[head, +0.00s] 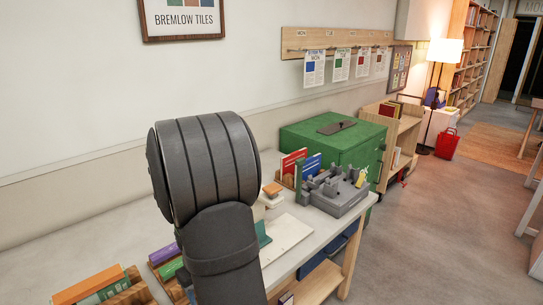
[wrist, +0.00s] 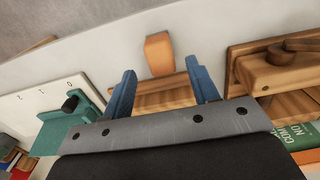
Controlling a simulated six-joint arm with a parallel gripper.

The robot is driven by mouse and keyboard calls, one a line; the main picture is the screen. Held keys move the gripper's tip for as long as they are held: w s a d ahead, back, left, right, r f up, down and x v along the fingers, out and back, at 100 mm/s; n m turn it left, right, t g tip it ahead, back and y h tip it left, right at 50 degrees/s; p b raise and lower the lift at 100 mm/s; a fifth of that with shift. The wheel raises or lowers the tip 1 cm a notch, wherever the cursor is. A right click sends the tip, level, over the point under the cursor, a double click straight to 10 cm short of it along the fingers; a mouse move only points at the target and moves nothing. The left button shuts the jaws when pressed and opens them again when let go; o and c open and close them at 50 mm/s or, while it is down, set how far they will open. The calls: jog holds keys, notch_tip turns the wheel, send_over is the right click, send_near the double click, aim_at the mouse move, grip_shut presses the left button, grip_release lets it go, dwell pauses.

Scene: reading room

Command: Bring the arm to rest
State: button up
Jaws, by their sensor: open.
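My gripper (wrist: 163,72) shows in the wrist view as two blue fingers spread apart, with nothing between them that I can see gripped. Beyond the fingers are a small orange-brown block (wrist: 159,54) and a striped wooden piece (wrist: 150,94) on the pale table. In the head view my dark arm stands raised in front of the table, and the gripper itself is hidden or out of that view.
The pale table (head: 95,240) holds book racks at the front left, a white board (head: 288,240), a grey fixture (head: 335,192) and red and blue books. A green cabinet (head: 335,140) stands behind. In the wrist view, a teal piece (wrist: 62,132) and wooden clamp (wrist: 275,72) flank the gripper. Open floor lies right.

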notch_tip(320, 180, down, 6)
jog(key=shift+r, duration=1.4)
